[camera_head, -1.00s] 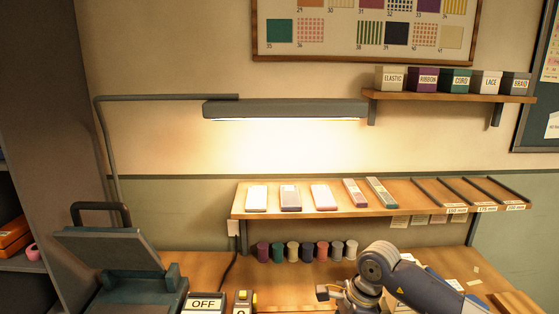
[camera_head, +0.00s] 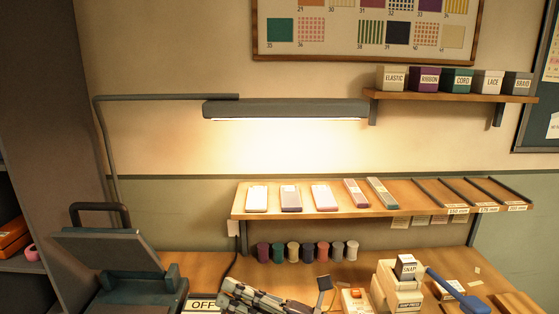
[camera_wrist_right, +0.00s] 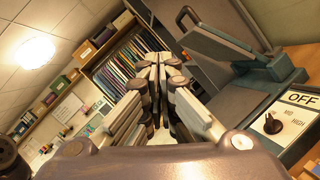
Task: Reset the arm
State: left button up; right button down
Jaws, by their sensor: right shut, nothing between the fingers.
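My right gripper (camera_head: 232,288) is at the bottom edge of the head view, beside the OFF sign, with its fingers pointing left. Its fingers also show in the right wrist view (camera_wrist_right: 159,62), drawn together with nothing between them. The rest of my right arm is cut off below the head view. My left gripper is not in view.
A pressing machine (camera_head: 105,250) stands at the left, near the OFF sign (camera_head: 202,304). A cream snap press (camera_head: 398,288) with a blue handle stands at the right. Several spools (camera_head: 308,252) line up under the sloped shelf (camera_head: 400,200). A lamp (camera_head: 285,109) hangs above.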

jog(key=w+d+m+t+h, duration=0.3)
jog(key=d+m+t+h, duration=0.3)
jog(key=m, duration=0.4)
jog(key=w+d+m+t+h, duration=0.3)
jog(key=d+m+t, duration=0.35)
jog(key=m, duration=0.35)
jog(key=s+d+f+m+g+h, duration=0.3)
jog(key=d+f+m+h, duration=0.35)
jog(key=f+m, duration=0.2)
jog(key=s+d+f+m+g+h, duration=0.3)
jog(key=d+f+m+h, duration=0.2)
jog(key=d+f+m, duration=0.3)
jog(key=s+d+f+m+g+y, duration=0.1)
jog(key=s+f+m+g, duration=0.1)
jog(key=s+f+g, duration=0.65)
jog(key=s+f+m+g, duration=0.15)
jog(key=s+f, duration=0.35)
jog(key=s, duration=0.8)
notch_tip(320, 180, down, 28)
jog(key=s+r, duration=0.1)
jog(key=s, duration=0.1)
jog(key=s+d+f+g, duration=0.2)
jog(key=s+d+f, duration=0.1)
jog(key=s+f, duration=1.2)
jog(key=shift+s+f, duration=0.3)
jog(key=shift+s, duration=0.5)
